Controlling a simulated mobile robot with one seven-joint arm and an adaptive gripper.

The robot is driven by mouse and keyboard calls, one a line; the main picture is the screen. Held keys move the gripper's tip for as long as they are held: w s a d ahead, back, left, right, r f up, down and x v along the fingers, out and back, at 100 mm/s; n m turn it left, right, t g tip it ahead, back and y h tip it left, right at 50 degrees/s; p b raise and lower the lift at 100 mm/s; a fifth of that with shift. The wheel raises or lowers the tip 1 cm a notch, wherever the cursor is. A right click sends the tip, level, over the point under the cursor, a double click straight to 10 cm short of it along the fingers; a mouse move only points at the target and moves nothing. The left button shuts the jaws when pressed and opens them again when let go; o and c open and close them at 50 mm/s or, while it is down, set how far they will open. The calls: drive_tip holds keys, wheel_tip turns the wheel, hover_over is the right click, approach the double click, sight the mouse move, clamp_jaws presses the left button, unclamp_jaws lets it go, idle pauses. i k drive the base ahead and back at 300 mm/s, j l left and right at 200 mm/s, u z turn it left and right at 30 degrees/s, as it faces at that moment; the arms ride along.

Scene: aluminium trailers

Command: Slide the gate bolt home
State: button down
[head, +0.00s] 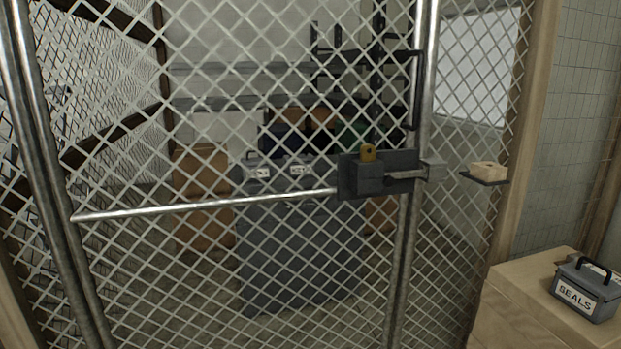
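The gate bolt (407,174) is a short grey bar at the right side of a dark lock plate (347,177) on the mesh gate. It points right toward a grey bracket (433,171) by the gate post. I cannot tell how far its tip reaches into the bracket. The gate (205,201) has a silver cross rail and looks closed or nearly closed against the post. My gripper is not in view.
A dark upright handle (417,90) stands above the bolt. A small shelf (485,180) with a tan block is right of the bracket. A grey SEALS box (587,290) sits on a wooden crate (520,290) at lower right. Cases and shelving stand behind the mesh.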

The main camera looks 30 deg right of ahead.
sight(389, 177)
drive_tip(key=z, duration=1.3)
